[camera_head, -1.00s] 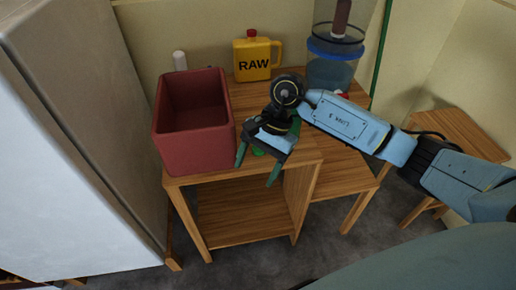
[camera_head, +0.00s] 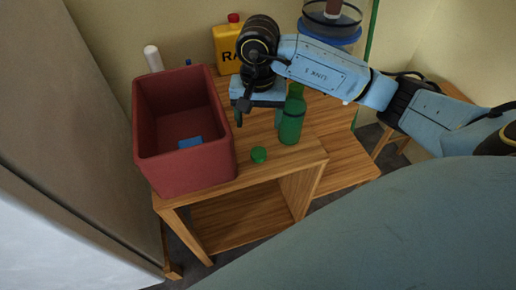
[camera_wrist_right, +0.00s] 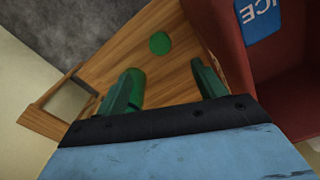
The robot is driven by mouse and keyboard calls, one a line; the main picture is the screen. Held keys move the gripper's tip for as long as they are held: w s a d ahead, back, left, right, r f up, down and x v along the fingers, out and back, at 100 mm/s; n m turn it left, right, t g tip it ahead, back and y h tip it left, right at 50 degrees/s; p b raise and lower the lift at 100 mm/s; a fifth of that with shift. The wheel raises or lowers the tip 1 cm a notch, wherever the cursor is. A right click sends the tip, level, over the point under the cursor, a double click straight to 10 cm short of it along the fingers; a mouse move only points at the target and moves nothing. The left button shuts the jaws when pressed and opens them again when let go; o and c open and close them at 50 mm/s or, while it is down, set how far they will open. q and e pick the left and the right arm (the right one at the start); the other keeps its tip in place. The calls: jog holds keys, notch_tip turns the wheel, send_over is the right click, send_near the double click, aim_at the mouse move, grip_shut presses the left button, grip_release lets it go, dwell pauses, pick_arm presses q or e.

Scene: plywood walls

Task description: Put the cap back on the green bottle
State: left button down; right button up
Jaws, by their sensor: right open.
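The green bottle (camera_head: 291,118) stands upright and without its cap on the wooden table (camera_head: 210,190). The small green cap (camera_head: 259,155) lies on the tabletop near the front edge, to the left of and in front of the bottle. My right gripper (camera_head: 259,118) is open and empty, to the left of the bottle and behind the cap. In the right wrist view, the cap (camera_wrist_right: 159,43) shows beyond the space between the open fingers (camera_wrist_right: 165,82). A green shape behind the left finger there appears to be the bottle, mostly hidden. My left gripper is out of view.
A yellow jug (camera_head: 226,50), a white bottle (camera_head: 153,58) and a blue-rimmed container (camera_head: 330,32) stand behind. The tabletop around the cap is clear.

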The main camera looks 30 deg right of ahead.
send_over(259, 153)
notch_tip(259, 153, down, 6)
jog(key=shift+a+f+b, duration=0.15)
jog(key=shift+f+b, duration=0.1)
jog(key=shift+b, duration=0.1)
jog(key=shift+f, duration=0.4)
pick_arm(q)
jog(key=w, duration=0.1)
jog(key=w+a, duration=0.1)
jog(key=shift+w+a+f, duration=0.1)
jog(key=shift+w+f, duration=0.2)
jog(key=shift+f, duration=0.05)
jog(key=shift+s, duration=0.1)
pick_arm(e)
jog(key=shift+f, duration=0.2)
notch_tip(259, 153, down, 5)
jog(key=shift+r+b, duration=0.1)
jog(key=shift+b, duration=0.3)
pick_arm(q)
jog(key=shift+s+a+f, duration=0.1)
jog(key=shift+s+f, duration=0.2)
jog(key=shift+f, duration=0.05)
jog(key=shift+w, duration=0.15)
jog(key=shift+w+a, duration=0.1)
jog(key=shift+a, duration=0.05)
pick_arm(e)
jog(key=c, duration=1.1)
